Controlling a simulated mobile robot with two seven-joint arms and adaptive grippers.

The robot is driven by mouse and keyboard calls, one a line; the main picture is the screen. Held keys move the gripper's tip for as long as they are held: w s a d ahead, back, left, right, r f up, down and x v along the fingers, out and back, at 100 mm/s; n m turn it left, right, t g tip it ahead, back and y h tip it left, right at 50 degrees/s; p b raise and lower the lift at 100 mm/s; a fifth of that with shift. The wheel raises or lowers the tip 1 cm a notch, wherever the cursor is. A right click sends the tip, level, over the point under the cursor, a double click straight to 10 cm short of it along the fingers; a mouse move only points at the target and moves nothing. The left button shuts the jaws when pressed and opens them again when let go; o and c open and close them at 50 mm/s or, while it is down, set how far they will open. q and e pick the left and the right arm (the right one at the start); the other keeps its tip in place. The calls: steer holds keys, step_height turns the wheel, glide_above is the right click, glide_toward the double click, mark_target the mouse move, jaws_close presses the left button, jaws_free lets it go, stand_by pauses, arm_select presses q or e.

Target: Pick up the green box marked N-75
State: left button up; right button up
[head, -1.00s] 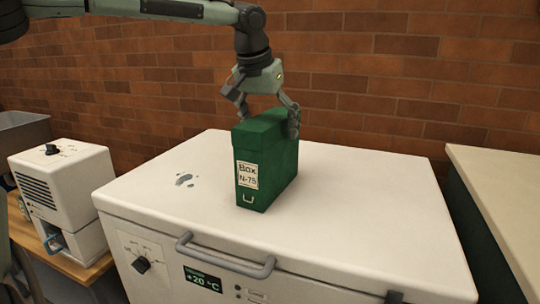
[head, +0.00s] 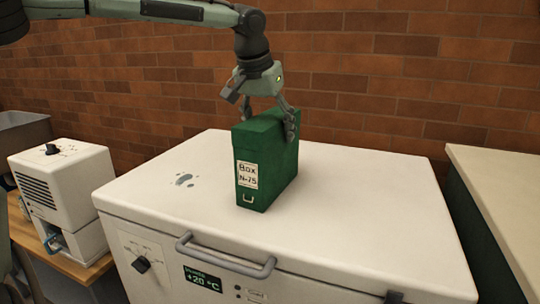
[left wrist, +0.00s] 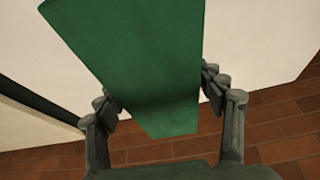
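The green box marked N-75 (head: 265,165) stands upright on the white lid of a chest freezer (head: 345,190), its label facing the front. It fills the middle of the left wrist view (left wrist: 140,60). My left gripper (head: 268,115) comes down from above onto the box's upper part. In the left wrist view its two finger pads (left wrist: 163,98) sit against opposite sides of the box, with no clear gap. The far finger is partly hidden behind the box in the head view. The box's base appears to rest on the lid. My right gripper is not in view.
The freezer has a grey front handle (head: 225,258) and a +20 °C display (head: 202,279). A white device (head: 62,195) stands on a wooden table at the left. A pale counter (head: 500,200) is at the right, and a brick wall is behind. The lid around the box is clear.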

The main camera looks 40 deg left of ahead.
arm_select(q)
jaws_close()
steer(key=shift+r, duration=0.1)
steer(key=shift+r, duration=0.15)
